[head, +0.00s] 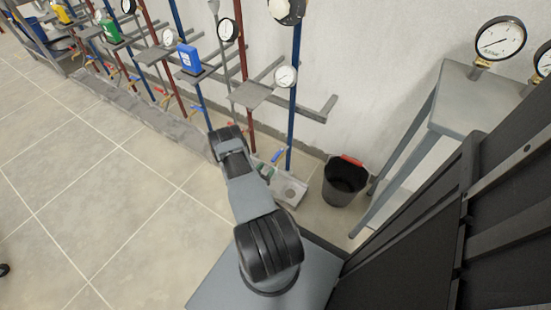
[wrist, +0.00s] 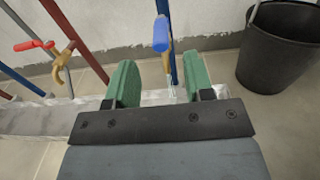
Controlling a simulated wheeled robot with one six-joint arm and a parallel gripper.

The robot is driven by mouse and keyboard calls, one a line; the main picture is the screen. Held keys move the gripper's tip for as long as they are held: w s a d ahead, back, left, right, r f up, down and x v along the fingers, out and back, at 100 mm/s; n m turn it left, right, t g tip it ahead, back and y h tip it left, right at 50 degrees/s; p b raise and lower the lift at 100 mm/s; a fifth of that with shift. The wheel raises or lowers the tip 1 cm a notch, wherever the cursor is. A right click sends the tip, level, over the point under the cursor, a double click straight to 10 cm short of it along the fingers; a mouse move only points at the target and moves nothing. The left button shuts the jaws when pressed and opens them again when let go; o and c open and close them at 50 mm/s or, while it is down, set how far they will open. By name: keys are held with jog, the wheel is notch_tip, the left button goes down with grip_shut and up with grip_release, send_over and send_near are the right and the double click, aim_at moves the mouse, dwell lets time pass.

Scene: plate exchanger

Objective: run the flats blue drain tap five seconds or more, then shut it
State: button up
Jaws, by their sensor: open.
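The blue-handled drain tap (wrist: 160,34) has a brass body and hangs in front of a blue pipe in the wrist view. Its blue lever also shows in the head view (head: 277,156), low on the rightmost blue pipe. A thin pale streak below its spout looks like running water. My gripper (wrist: 160,84) is open, with its green fingers apart on either side of the streak. The tap's handle is beyond the fingertips and not held. In the head view my gripper (head: 265,172) is low beside the tap, partly hidden by my arm. I cannot read which circuit it serves.
A pale drain tray (head: 290,190) lies under the tap. A black bucket (head: 345,185) stands to the right, near a grey bench (head: 455,100) with gauges. A red-handled tap (wrist: 28,45) is on the left. Open tiled floor (head: 100,210) lies to the left.

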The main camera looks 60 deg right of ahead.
aim_at(272, 161)
jog(key=d+b, duration=0.2)
jog(key=d, duration=0.6)
jog(key=shift+w+d, duration=0.1)
jog(key=shift+d, duration=0.05)
jog(key=shift+c, duration=0.4)
grip_shut()
